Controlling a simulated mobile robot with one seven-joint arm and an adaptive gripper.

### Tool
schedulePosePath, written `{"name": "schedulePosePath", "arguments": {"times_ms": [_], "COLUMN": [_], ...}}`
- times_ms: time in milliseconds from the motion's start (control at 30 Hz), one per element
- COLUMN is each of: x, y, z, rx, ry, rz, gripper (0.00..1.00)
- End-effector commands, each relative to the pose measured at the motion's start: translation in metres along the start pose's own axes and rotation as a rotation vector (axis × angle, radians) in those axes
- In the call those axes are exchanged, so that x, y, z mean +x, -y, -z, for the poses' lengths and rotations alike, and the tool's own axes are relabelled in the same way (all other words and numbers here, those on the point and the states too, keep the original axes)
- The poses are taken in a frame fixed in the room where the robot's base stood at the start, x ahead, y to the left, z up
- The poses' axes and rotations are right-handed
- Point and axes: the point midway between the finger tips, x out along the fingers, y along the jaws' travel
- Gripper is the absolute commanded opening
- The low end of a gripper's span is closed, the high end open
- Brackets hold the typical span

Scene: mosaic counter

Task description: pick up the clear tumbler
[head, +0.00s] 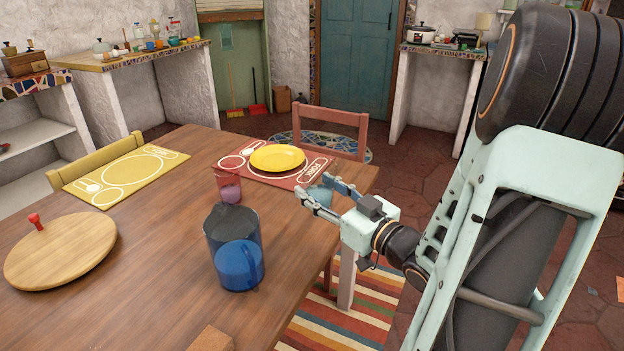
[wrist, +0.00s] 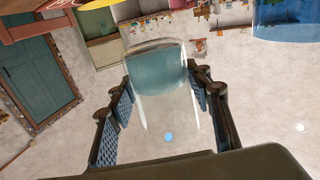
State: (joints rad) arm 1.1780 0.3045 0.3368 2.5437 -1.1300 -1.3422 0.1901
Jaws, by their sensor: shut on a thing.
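The clear tumbler (wrist: 158,75) stands out in the wrist view, see-through with a teal tint in its base. It sits between the two fingers of my gripper (wrist: 163,100), whose pads press on its sides. In the head view my gripper (head: 318,192) is at the right edge of the wooden table, beside the red placemat. The tumbler (head: 321,196) shows there only as a small bluish shape, partly hidden by the fingers. I cannot tell whether its base touches the table.
A blue pitcher (head: 236,262) stands left of and nearer than my gripper. A yellow plate (head: 277,158) lies on the red placemat (head: 262,178) just behind. A round wooden board (head: 65,258) lies at left. A chair (head: 333,120) stands behind the table.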

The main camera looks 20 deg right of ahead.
Motion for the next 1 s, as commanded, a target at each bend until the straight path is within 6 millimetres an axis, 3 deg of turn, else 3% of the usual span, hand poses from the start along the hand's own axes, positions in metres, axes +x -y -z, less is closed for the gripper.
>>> {"name": "schedulePosePath", "arguments": {"times_ms": [967,1000], "x": [-0.016,-0.016], "y": [0.007,0.007], "z": [0.008,0.008], "rx": [-0.003,-0.004], "ry": [-0.003,-0.003], "rz": [0.001,0.001], "gripper": [0.12,0.45]}}
